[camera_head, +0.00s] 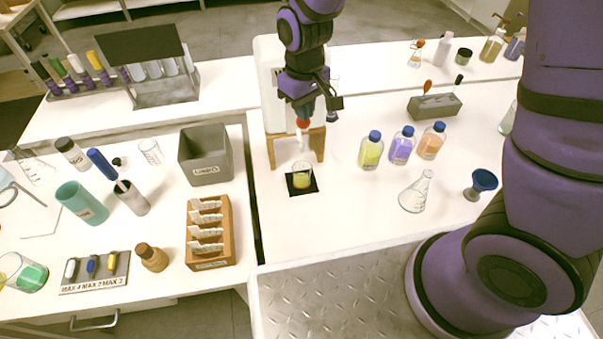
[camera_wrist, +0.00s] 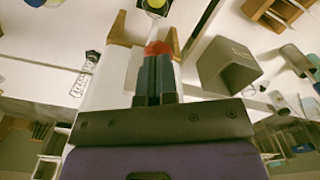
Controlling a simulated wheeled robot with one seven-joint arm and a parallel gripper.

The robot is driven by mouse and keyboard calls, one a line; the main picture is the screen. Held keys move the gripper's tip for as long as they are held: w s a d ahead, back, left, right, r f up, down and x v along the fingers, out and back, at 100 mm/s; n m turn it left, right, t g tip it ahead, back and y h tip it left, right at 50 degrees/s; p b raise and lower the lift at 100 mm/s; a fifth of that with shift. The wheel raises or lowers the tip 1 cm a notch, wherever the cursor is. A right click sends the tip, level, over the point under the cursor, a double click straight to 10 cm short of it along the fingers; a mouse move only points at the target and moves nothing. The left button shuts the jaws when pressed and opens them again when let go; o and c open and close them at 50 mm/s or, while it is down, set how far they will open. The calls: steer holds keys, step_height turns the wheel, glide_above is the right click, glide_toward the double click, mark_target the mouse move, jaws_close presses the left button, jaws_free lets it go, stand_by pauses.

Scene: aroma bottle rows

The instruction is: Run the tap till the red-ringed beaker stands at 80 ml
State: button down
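My gripper (camera_head: 303,112) points down at the white tap, by its red part (camera_head: 303,123). In the wrist view my gripper's two dark fingers (camera_wrist: 157,78) are close together, with the red part (camera_wrist: 157,48) right at their tips; I see nothing clearly between them. A glass beaker (camera_head: 302,180) with yellow liquid stands upright on a black square (camera_head: 300,192) below the spout (camera_head: 302,142). It shows partly at the top of the wrist view (camera_wrist: 157,4). Its ring, scale marks and exact level are too small to read. I cannot tell whether liquid is running.
A wooden stand (camera_head: 271,152) flanks the tap. Yellow (camera_head: 371,152), purple (camera_head: 402,148) and orange (camera_head: 432,143) bottles stand to the right, near a flask (camera_head: 415,192). A grey bin (camera_head: 205,158) and a wooden rack (camera_head: 209,258) stand left. The worktop in front of the beaker is clear.

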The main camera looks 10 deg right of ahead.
mark_target(304, 124)
steer(key=shift+f, duration=2.25)
stand_by(0.6)
steer(key=shift+r, duration=0.45)
stand_by(2.7)
steer(key=shift+r, duration=3.95)
